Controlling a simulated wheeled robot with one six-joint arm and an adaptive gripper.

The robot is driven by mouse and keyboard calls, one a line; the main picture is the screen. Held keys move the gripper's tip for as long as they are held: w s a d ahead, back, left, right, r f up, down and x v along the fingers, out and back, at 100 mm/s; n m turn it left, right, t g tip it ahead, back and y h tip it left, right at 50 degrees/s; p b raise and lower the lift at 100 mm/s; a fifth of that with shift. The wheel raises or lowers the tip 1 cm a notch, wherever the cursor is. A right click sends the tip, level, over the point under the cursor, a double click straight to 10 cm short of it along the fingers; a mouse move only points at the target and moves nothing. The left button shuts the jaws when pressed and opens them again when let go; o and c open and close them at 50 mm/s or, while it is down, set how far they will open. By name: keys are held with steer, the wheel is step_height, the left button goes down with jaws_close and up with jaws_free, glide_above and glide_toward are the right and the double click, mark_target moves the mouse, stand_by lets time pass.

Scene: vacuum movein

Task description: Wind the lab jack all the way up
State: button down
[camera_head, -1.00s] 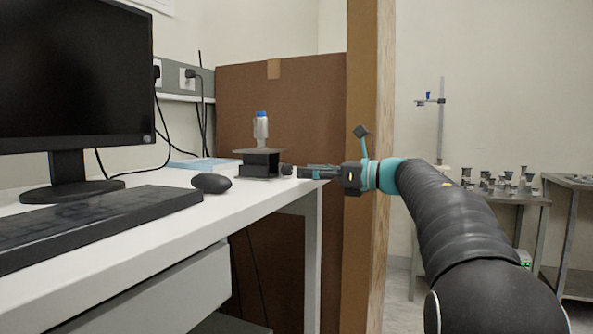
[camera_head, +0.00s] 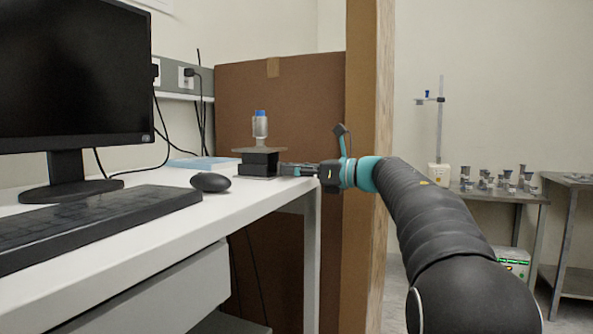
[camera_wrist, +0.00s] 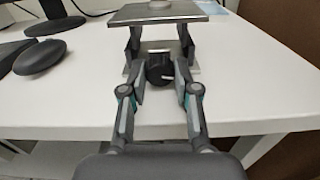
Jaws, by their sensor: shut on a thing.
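The lab jack (camera_head: 259,163) stands on the white desk near its far right corner, with a flat metal top plate and dark body. A clear bottle with a blue cap (camera_head: 260,126) stands upright on the plate. In the wrist view the jack's top plate (camera_wrist: 158,14) is raised above its base, with dark legs between. My gripper (camera_head: 284,169) reaches in from the right at the jack's side. In the wrist view my gripper (camera_wrist: 160,75) has its fingers on either side of the round black knob (camera_wrist: 159,72) and is shut on it.
A black mouse (camera_head: 211,182), a keyboard (camera_head: 90,222) and a monitor (camera_head: 75,80) occupy the desk to the left. A blue flat item (camera_head: 203,162) lies behind the jack. A brown panel (camera_head: 280,90) and a wooden post (camera_head: 366,120) stand beyond and right of the desk.

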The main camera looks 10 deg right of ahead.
steer(key=shift+m+p, duration=0.4)
steer(key=shift+m, duration=0.4)
steer(key=c, duration=0.8)
jaws_free()
steer(key=shift+a, duration=0.1)
steer(key=shift+c, duration=0.2)
steer(key=shift+s+d, duration=0.2)
steer(key=shift+d, duration=0.1)
steer(key=v, duration=1.1)
steer(key=shift+s+d, duration=0.15)
steer(key=shift+d, duration=0.05)
steer(key=shift+a, duration=0.1)
